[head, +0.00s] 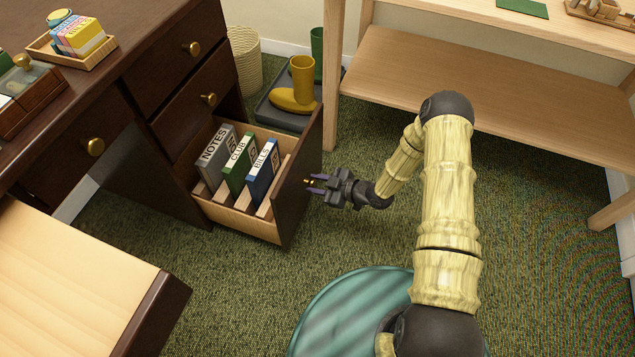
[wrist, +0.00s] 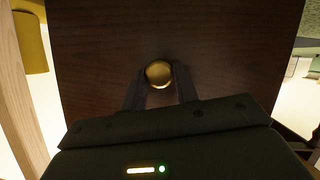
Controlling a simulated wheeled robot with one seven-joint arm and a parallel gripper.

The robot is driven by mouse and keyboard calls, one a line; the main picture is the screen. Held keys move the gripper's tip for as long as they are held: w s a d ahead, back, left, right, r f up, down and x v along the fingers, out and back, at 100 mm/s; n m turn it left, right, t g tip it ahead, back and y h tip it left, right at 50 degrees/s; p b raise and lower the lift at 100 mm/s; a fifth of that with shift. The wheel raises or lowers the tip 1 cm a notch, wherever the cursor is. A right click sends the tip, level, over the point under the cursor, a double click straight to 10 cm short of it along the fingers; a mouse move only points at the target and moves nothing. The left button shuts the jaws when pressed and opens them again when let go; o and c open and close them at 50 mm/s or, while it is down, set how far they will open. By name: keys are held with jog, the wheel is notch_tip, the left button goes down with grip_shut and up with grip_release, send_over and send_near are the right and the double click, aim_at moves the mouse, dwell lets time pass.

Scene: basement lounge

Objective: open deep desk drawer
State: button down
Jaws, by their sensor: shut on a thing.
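The deep desk drawer (head: 240,225) is the lowest in the right stack of the dark wooden desk (head: 150,75). It stands well out from the desk, with binders marked NOTES (head: 214,157), CLUB (head: 238,165) and BILLS (head: 262,172) upright inside. My gripper (head: 312,184) is at the outer face of the drawer front (head: 300,180). In the wrist view, its two fingers are on either side of the round brass knob (wrist: 159,74), shut on it. The dark drawer front (wrist: 225,50) fills most of that view.
Two shut drawers with brass knobs (head: 208,99) sit above. Boots (head: 297,88) on a grey tray (head: 275,112) and a wicker basket (head: 246,58) stand behind. A light wooden shelf unit (head: 480,85) is at the right. Green carpet (head: 330,235) is clear in front of the drawer.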

jog(key=c, duration=1.1)
grip_release()
jog(key=shift+s+a, duration=0.15)
jog(key=shift+s, duration=0.1)
jog(key=shift+o, duration=0.2)
jog(key=shift+w, duration=0.1)
jog(key=shift+d, duration=0.2)
jog(key=p+v, duration=0.7)
jog(key=v, duration=1)
jog(key=shift+d, duration=0.15)
